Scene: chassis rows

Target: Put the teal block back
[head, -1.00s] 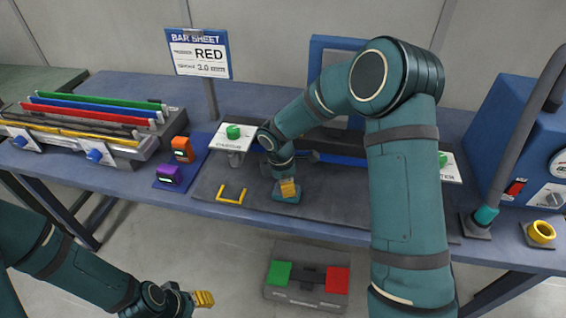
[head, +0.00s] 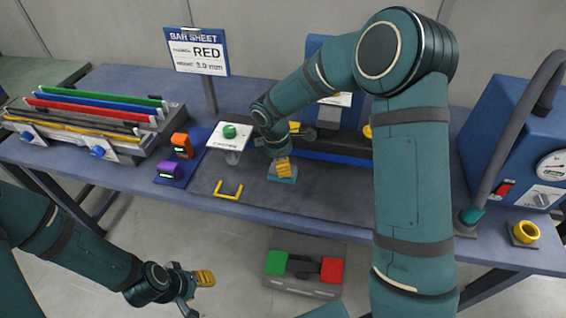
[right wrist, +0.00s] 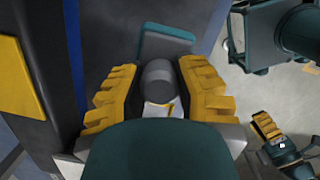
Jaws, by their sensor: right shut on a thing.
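The teal block (head: 282,179) is at the middle of the bench, on or just above the dark mat. Whether it touches the mat is unclear. My right gripper (head: 283,164) is above it, with its yellow fingers pointing down. In the right wrist view the fingers close on a dark grey round knob, and the teal block (right wrist: 165,42) shows as a flat plate beyond it. My left gripper (head: 196,284) hangs in front of the bench over the floor, away from the block. Its finger gap is not clear.
A white plate with a green button (head: 230,131), orange (head: 182,145) and purple (head: 168,170) items stand further left. A bar rack (head: 95,122) is far left; a blue machine (head: 515,140) is right.

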